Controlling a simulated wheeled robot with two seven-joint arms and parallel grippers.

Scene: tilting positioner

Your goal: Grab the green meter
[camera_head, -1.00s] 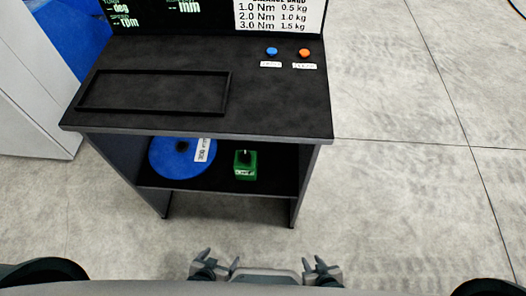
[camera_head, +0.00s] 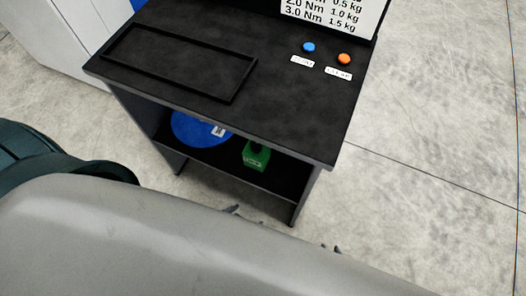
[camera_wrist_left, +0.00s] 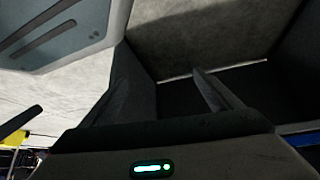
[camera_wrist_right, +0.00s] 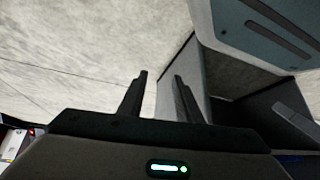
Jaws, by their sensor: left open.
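The green meter (camera_head: 256,156) is a small green block with a dark top, on the lower shelf of the black stand, right of a blue disc (camera_head: 193,129). The tabletop edge hangs close above it. I cannot make it out in either wrist view. My left gripper (camera_head: 234,209) shows only its fingertips past my grey arm, in front of the stand and short of the meter. In the left wrist view its fingers (camera_wrist_left: 160,90) are apart and empty. My right gripper (camera_head: 332,248) is lower right; its fingers (camera_wrist_right: 158,92) are apart with nothing between them.
The black stand (camera_head: 290,110) has a raised rectangular frame (camera_head: 180,62) on top, with a blue button (camera_head: 309,47) and an orange button (camera_head: 344,59). Its side panels bound the shelf opening. My grey arm covers the lower foreground. Floor at right is clear.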

